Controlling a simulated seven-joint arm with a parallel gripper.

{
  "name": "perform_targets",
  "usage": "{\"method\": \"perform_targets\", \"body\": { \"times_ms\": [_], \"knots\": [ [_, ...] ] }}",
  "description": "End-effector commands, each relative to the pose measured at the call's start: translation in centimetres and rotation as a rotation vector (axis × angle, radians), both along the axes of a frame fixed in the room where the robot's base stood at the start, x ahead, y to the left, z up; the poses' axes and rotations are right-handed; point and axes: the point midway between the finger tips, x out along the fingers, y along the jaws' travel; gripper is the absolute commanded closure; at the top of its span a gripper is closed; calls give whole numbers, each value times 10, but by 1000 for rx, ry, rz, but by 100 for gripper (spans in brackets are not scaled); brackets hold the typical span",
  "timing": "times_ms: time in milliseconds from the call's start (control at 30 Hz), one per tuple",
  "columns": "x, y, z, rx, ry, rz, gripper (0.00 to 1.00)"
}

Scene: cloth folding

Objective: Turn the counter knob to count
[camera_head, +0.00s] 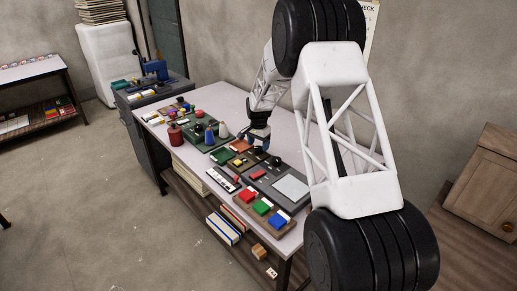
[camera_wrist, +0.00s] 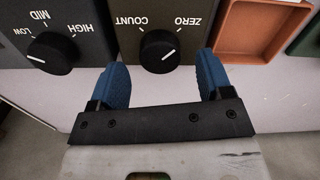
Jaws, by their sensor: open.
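The counter knob (camera_wrist: 160,51) is a round black knob with a white pointer line, on a dark panel (camera_wrist: 190,38) labelled COUNT and ZERO. The labels appear upside down in the wrist view. The pointer line slants up toward the ZERO side. My gripper (camera_wrist: 163,72) has blue fingers, open, one on each side of the knob's near edge. The fingers look apart from the knob; whether either touches it I cannot tell. In the head view my gripper (camera_head: 257,140) is low over the table's panels, and the knob is too small to make out for certain.
A second black knob (camera_wrist: 52,54) marked LOW, MID and HIGH sits left of my gripper. An orange tray (camera_wrist: 262,30) is at right. The table (camera_head: 222,98) holds several panels, a red canister (camera_head: 175,136) and coloured blocks (camera_head: 262,207). Its front left edge is mostly clear.

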Motion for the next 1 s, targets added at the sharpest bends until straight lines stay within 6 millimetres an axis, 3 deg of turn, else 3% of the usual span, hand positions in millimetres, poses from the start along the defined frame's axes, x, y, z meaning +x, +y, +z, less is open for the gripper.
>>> {"method": "perform_targets", "body": {
  "times_ms": [200, 600, 933, 1000],
  "knots": [
    [0, 0, -19, 0, 0, 0, 27],
    [0, 0, -24, 0, 0, 0, 27],
    [0, 0, -24, 0, 0, 0, 76],
    [0, 0, -24, 0, 0, 0, 77]
  ]
}}
